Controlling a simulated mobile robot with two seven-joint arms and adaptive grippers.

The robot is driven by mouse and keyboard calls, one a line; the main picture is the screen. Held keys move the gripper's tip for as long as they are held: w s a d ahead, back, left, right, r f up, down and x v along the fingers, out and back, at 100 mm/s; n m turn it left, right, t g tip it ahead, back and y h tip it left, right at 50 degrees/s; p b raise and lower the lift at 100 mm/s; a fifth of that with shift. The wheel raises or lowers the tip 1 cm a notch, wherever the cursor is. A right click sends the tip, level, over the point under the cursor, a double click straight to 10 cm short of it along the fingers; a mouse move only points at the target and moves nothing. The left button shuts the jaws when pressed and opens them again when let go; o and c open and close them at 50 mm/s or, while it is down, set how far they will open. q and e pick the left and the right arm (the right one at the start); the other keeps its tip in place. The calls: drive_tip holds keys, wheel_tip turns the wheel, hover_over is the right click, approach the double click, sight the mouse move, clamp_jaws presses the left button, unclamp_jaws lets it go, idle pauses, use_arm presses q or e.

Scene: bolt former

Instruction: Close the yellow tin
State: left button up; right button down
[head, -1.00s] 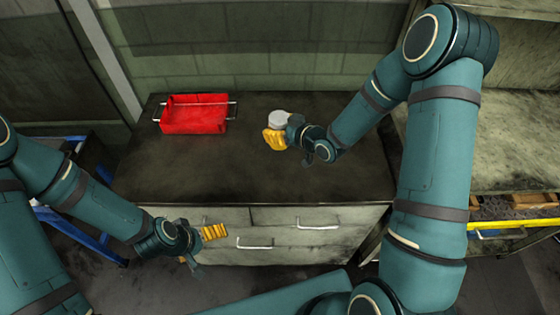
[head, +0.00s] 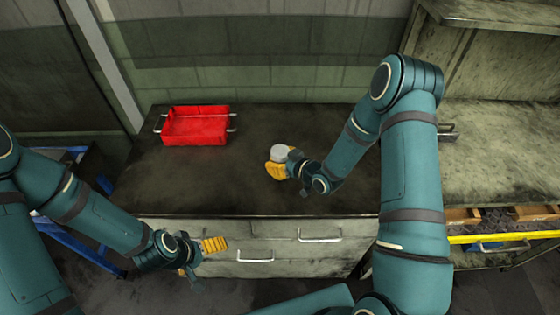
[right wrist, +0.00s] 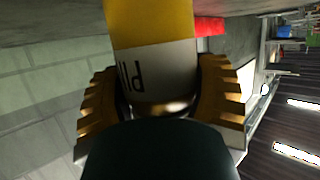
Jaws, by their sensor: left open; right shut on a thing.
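The tin (head: 281,152) shows a pale round end in the head view, above the counter. In the right wrist view the tin (right wrist: 150,25) is a cylinder with a yellow part and a pale band with dark lettering. My right gripper (head: 277,169) is shut on it; its yellow fingers (right wrist: 158,78) lie on both sides of it. I cannot tell whether the tin touches the counter, nor whether a lid is on it. My left gripper (head: 215,245) is open and empty, in front of the drawers.
A red tray (head: 197,140) with metal handles stands at the back left of the dark counter (head: 235,185). The counter between tray and tin is clear. Drawers with metal handles (head: 255,256) are below. A yellow rail (head: 505,238) is at the right.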

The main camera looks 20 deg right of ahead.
drive_tip(key=shift+f, duration=0.45)
drive_tip(key=shift+f, duration=0.15)
drive_tip(key=shift+c, duration=0.2)
unclamp_jaws()
drive_tip(key=shift+r, duration=0.2)
drive_tip(key=v, duration=1.2)
drive_tip(key=shift+f, duration=0.15)
